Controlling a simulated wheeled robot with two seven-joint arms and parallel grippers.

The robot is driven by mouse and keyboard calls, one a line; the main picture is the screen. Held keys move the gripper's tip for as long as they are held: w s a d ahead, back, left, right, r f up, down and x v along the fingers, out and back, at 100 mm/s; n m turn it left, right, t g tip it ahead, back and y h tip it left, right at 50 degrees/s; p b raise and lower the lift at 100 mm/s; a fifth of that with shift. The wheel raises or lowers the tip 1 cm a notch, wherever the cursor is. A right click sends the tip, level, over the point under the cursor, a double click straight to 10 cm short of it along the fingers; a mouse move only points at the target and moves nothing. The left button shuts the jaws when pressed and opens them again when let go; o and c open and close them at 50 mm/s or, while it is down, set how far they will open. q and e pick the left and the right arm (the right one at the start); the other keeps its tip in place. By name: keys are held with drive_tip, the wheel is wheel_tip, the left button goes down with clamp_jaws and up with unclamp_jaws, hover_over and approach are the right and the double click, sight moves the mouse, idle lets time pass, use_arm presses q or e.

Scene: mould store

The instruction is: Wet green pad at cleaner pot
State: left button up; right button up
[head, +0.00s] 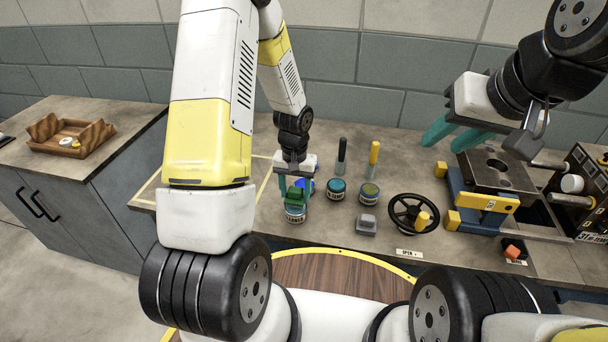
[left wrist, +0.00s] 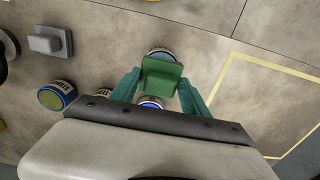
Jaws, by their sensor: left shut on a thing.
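A green pad (head: 296,196) is held between the teal fingers of my left gripper (head: 295,188), which is shut on it. The pad is over a small round pot (head: 295,214); I cannot tell whether it touches the pot's contents. In the left wrist view the pad (left wrist: 161,79) covers part of this pot (left wrist: 160,51). A blue-topped pot (head: 308,183) is just behind the gripper, partly hidden. A teal-topped pot (head: 336,188) and an olive-topped pot (head: 368,193) stand to the right. My right gripper (head: 455,133) is raised at the right, fingers apart and empty.
Behind the pots stand a black-topped tool (head: 342,157) and a yellow-topped one (head: 374,159). A grey block (head: 366,226), a black handwheel (head: 408,214) and a blue-and-yellow mould fixture (head: 487,198) lie to the right. A wooden tray (head: 72,150) sits on the left cabinet.

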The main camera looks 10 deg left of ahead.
sight(295, 189)
use_arm(q)
drive_tip(key=shift+r, duration=2.2)
drive_tip(key=shift+w+a+r, duration=0.3)
drive_tip(key=shift+w+r, duration=0.15)
drive_tip(key=shift+r, duration=0.1)
drive_tip(key=shift+w+a+r, duration=0.25)
drive_tip(key=shift+w+r, duration=0.15)
drive_tip(key=shift+r, duration=0.1)
